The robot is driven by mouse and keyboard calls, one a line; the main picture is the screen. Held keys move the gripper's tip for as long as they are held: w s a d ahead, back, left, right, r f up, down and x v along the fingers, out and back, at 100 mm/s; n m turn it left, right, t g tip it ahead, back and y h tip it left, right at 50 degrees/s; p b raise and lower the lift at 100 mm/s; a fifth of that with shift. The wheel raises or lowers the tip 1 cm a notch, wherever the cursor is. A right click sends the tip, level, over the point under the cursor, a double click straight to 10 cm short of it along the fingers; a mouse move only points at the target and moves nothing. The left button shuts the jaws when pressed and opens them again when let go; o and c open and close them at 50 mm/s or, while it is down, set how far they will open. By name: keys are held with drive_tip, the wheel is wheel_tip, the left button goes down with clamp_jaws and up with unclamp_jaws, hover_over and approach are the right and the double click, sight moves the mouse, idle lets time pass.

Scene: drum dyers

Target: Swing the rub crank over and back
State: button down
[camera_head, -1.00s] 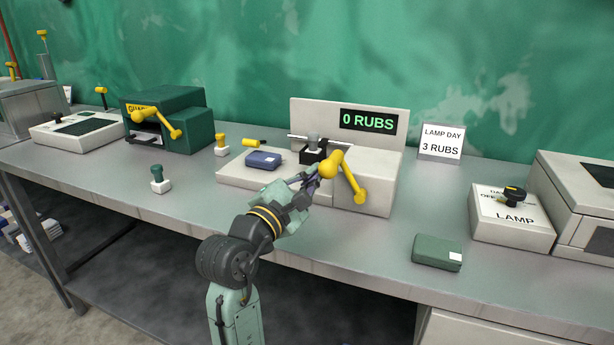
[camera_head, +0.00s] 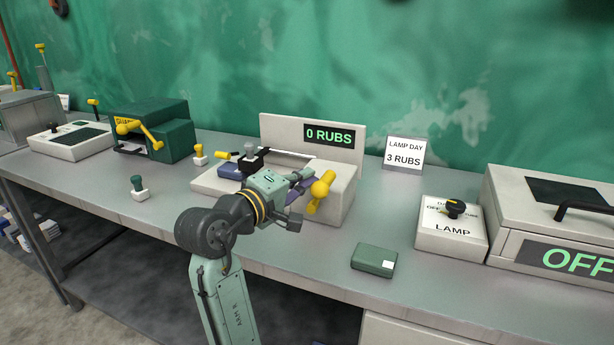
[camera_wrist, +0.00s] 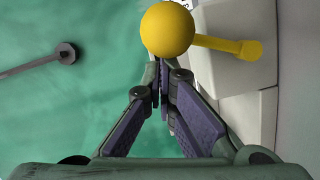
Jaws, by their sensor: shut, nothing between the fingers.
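The rub crank (camera_head: 321,188) is yellow with a round knob, on the front of a pale rubbing machine (camera_head: 340,205). In the wrist view its ball knob (camera_wrist: 168,30) lies just beyond my fingertips, with its arm (camera_wrist: 225,45) running right. My gripper (camera_wrist: 162,88) is shut and empty, close against the knob; I cannot tell whether it touches. In the head view my gripper (camera_head: 308,187) is left of the crank and hides part of the machine. The machine's slider block (camera_head: 250,158) stands toward the left end of its rail. The display (camera_head: 329,135) reads 0 RUBS.
A sign (camera_head: 405,154) reads LAMP DAY 3 RUBS. A dark green box (camera_head: 374,260) lies right of the machine on the bench. The lamp knob box (camera_head: 451,225) and an OFF display (camera_head: 570,257) stand farther right. A green stamp (camera_head: 139,187) stands on the left.

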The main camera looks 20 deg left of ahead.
drive_tip(key=shift+d+f+m+y, duration=0.15)
drive_tip(key=shift+d+m+y, duration=0.05)
drive_tip(key=shift+d+m, duration=0.5)
drive_tip(key=shift+d+f+m+y, duration=0.1)
drive_tip(key=shift+d+m+y, duration=0.1)
drive_tip(key=shift+d+m, duration=0.5)
drive_tip(key=shift+s, duration=0.15)
